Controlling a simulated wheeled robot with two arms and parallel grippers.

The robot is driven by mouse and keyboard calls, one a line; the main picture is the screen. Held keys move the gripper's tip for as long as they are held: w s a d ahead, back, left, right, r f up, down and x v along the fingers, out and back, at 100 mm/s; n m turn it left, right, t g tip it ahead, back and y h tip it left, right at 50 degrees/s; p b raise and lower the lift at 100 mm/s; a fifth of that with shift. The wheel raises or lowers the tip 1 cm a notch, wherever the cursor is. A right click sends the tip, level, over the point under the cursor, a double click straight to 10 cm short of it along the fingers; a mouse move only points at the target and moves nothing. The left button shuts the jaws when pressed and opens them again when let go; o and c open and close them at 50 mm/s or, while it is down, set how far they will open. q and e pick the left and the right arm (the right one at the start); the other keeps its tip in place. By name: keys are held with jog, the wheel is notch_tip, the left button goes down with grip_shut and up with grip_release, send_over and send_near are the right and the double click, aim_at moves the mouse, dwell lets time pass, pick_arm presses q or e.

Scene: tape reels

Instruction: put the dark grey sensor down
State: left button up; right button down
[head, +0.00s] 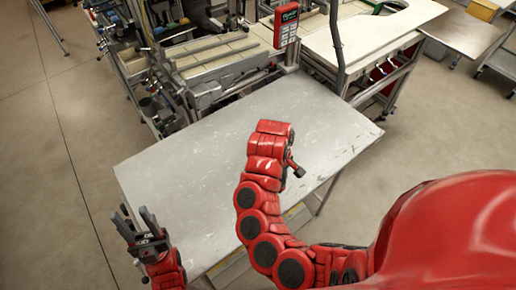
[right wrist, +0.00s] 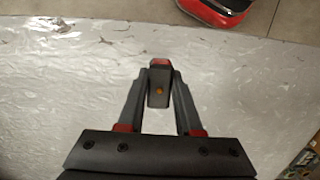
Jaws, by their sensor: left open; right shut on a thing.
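The dark grey sensor (right wrist: 158,92), with a small orange dot and a reddish end, shows in the right wrist view. My right gripper (right wrist: 161,78) is shut on it, one finger on each side. The sensor is over the grey metal table (right wrist: 60,110); I cannot tell whether it touches the top. In the head view my right arm reaches over the middle of the table (head: 200,165) and mostly hides its gripper. My left gripper (head: 140,226) is open and empty by the table's near left edge.
The tabletop around the right arm is bare. A machine bench with rails (head: 215,60) stands along the far side, with a red handheld controller (head: 287,25) upright on it. A pale workbench (head: 370,35) stands at the back right. Floor lies open to the left.

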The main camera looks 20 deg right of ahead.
jog(key=w, duration=0.8)
jog(key=w+b, duration=0.1)
jog(key=w, duration=0.3)
jog(key=shift+d+f, duration=0.15)
jog(key=shift+f, duration=0.25)
jog(key=shift+w+f, duration=0.3)
jog(key=shift+w, duration=1.2)
jog(key=shift+w+f, duration=0.1)
jog(key=shift+f, duration=1.7)
jog(key=shift+f, duration=0.2)
jog(key=c, duration=0.6)
grip_release()
jog(key=shift+r, duration=0.1)
